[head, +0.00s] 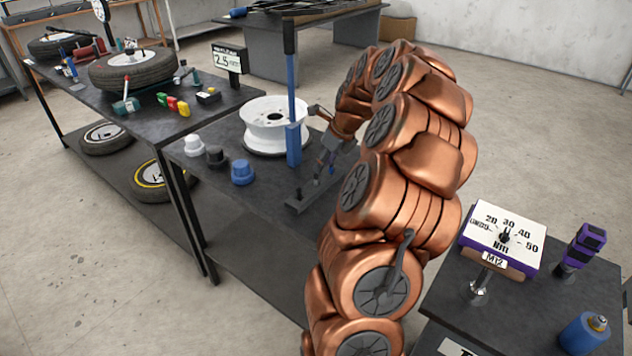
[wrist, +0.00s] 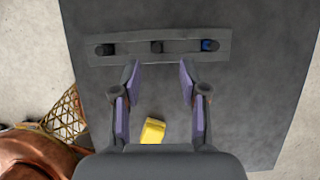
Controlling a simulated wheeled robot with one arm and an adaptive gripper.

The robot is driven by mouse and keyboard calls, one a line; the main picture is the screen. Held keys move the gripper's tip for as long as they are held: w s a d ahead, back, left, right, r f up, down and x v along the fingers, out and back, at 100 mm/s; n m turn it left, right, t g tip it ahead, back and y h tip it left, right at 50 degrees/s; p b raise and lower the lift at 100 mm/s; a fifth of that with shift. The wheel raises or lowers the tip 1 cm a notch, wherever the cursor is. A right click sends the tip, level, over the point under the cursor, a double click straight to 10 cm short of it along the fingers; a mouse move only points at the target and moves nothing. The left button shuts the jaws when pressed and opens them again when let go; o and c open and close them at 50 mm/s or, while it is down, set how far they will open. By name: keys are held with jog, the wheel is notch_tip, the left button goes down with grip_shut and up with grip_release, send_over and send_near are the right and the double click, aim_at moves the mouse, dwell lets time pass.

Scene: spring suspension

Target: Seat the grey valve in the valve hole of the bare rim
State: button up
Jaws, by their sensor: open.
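The bare white rim (head: 272,125) lies on the dark table; I cannot make out its valve hole. A grey rack (head: 297,205) lies on the same table, and it spans the upper part of the wrist view (wrist: 182,48). It holds a dark piece at the left (wrist: 105,49), a dark grey piece in the middle (wrist: 156,47) and a blue piece at the right (wrist: 209,45). I cannot tell for sure which is the grey valve. My gripper (wrist: 160,82) is open and empty above the table, its fingertips just below the rack in the picture. My gripper also shows in the head view (head: 326,172).
A blue post (head: 292,100) stands beside the rim. White (head: 194,146), black (head: 215,156) and blue (head: 241,173) pots stand left of the rack. A yellow block (wrist: 152,130) shows between my fingers, lower down. A torque display (head: 504,240) stands at the right.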

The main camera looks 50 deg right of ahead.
aim_at(316, 174)
jog(key=x, duration=0.1)
jog(key=p+x, duration=0.1)
jog(key=x, duration=0.1)
jog(key=p+x, duration=0.1)
jog(key=x, duration=0.1)
jog(key=shift+w+a, duration=0.2)
jog(key=shift+a, duration=0.1)
jog(key=shift+w+d+f, duration=0.1)
jog(key=shift+w+f, duration=0.1)
jog(key=shift+f, duration=0.35)
grip_shut()
